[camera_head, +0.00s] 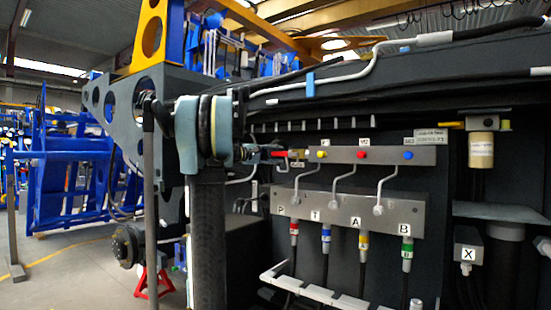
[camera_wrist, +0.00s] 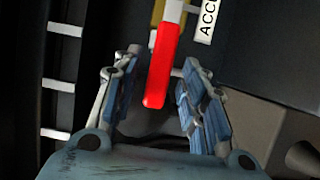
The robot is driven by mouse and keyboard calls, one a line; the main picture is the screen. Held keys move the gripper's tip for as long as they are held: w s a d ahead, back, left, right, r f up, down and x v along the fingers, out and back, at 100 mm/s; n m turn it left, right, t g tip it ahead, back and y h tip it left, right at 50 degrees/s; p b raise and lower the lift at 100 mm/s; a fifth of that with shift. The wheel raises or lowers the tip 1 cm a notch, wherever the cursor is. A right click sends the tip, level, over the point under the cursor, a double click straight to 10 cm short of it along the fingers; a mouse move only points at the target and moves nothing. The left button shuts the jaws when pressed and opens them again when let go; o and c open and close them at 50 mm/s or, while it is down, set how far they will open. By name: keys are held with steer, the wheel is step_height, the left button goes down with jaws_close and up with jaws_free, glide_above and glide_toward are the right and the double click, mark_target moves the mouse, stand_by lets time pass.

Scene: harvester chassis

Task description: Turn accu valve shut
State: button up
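The accu valve has a red lever handle (camera_wrist: 159,75), which hangs down from the top of the wrist view, slightly tilted. The end of a white label reading "ACC" (camera_wrist: 207,18) shows beside it. My gripper (camera_wrist: 162,60) is open, with one blue-padded finger on each side of the red handle. A gap shows on both sides, so the fingers do not appear to touch it. In the head view the red handle (camera_head: 280,154) is small, at the left end of the valve row, with my gripper (camera_head: 268,153) right at it; the fingers are hard to make out there.
A grey manifold bar (camera_head: 385,155) with coloured caps and bent pipes is right of the valve. A plate (camera_head: 340,212) with P, T, A and B labels sits below. A dark chassis beam (camera_head: 390,75) runs above. A red stand (camera_head: 154,275) is at lower left.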

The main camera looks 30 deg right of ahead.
steer(key=shift+d, duration=0.75)
steer(key=shift+c, duration=0.3)
jaws_close()
